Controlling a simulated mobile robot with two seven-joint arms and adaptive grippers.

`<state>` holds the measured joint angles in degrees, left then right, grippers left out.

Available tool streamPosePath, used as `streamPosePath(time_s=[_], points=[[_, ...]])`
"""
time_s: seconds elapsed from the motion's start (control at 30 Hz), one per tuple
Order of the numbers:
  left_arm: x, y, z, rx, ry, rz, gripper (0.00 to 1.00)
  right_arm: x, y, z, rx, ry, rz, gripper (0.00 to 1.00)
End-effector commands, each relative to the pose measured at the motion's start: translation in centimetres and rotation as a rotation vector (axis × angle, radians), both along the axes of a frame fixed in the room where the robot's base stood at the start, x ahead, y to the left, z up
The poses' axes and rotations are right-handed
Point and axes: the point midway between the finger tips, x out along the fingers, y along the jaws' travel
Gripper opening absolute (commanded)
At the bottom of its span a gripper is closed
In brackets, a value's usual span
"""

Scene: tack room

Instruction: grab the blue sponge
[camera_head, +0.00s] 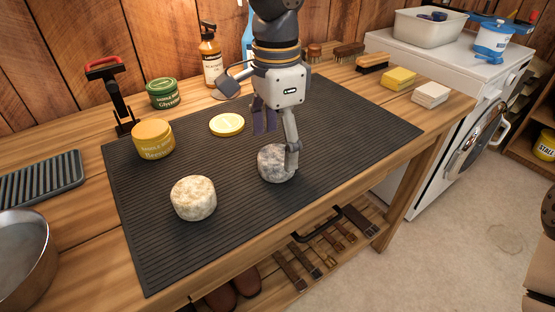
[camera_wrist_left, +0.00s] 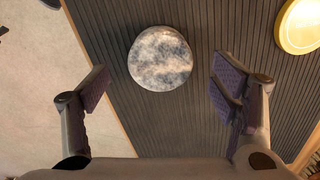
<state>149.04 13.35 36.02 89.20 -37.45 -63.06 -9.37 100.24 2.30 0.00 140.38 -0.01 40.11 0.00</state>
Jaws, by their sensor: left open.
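The blue sponge (camera_head: 273,164) is a round, grey-blue mottled puck on the black ribbed mat (camera_head: 345,132). My left gripper (camera_head: 276,138) points down just above it, and one finger hides part of its right side. In the left wrist view the sponge (camera_wrist_left: 160,58) shows whole, ahead of the space between the two spread fingers of my left gripper (camera_wrist_left: 160,88). The fingers are open and hold nothing. A similar round cream sponge (camera_head: 193,198) lies on the mat to the left. My right gripper is not in view.
A yellow tin (camera_head: 153,140), a green tin (camera_head: 163,93) and a flat yellow lid (camera_head: 227,125) stand left of my arm. An amber bottle (camera_head: 211,58) stands behind. Brushes (camera_head: 372,63) and yellow and white blocks (camera_head: 399,79) lie at back right. The mat's right part is clear.

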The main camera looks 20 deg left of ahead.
Motion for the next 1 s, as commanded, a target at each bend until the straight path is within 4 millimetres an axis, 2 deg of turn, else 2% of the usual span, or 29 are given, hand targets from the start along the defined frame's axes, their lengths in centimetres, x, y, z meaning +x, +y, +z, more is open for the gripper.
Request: streamPosePath(time_s=[0.03, 0.1, 0.2, 0.43, 0.6, 1.0], points=[[-0.1, -0.1, -1.3, 0.0, 0.008, -0.001, 0.79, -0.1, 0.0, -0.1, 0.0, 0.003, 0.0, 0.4], [0.0, -0.1, -2.6, 0.0, 0.007, -0.001, 0.79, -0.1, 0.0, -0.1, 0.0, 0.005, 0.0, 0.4], [0.0, -0.1, -3.7, 0.0, 0.003, 0.0, 0.79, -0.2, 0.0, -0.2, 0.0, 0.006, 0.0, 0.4], [0.1, -0.1, -3.9, 0.0, -0.001, 0.0, 0.79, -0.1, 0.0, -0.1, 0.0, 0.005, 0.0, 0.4], [0.1, -0.1, -3.9, 0.001, -0.001, 0.0, 0.41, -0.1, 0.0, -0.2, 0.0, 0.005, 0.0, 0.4], [0.1, -0.1, -3.5, 0.001, -0.001, 0.001, 0.4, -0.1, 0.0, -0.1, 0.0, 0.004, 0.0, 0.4]])
